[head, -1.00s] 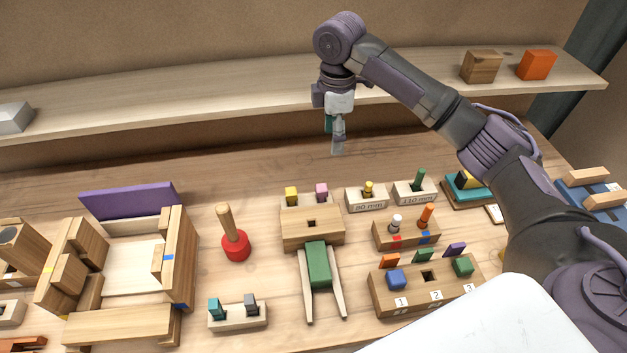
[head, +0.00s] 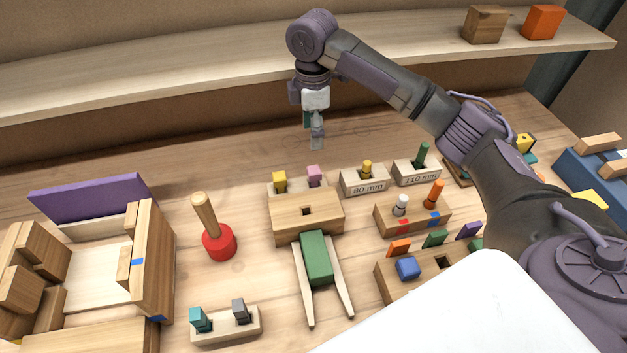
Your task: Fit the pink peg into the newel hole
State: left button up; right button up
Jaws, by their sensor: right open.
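The pink peg (head: 314,175) stands upright beside a yellow peg (head: 279,181) in a low wooden holder behind a wooden block (head: 290,224). That block has a square dark hole in its top, and the hole looks empty. I cannot tell for sure that it is the newel. My right gripper (head: 317,143) hangs fingers down, behind and above the pink peg in the picture. It is open, apart from the peg, with nothing seen between its fingers. My left gripper is not in view.
A green block (head: 317,258) between two pale wooden legs lies in front of the holed block. A red-based mallet (head: 218,241) stands to the left. Blocks marked 80 mm (head: 365,182) and 110 mm (head: 416,173) hold pegs to the right. A shelf (head: 200,75) runs behind.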

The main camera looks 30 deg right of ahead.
jog(key=p, duration=0.1)
send_over(314, 169)
jog(key=f, duration=0.7)
jog(key=shift+w, duration=0.25)
jog(key=f, duration=0.1)
jog(key=f+p, duration=0.1)
jog(key=f, duration=0.1)
jog(key=f+p, duration=0.1)
jog(key=shift+s+f, duration=0.3)
jog(key=shift+f, duration=0.5)
jog(key=c, duration=1.1)
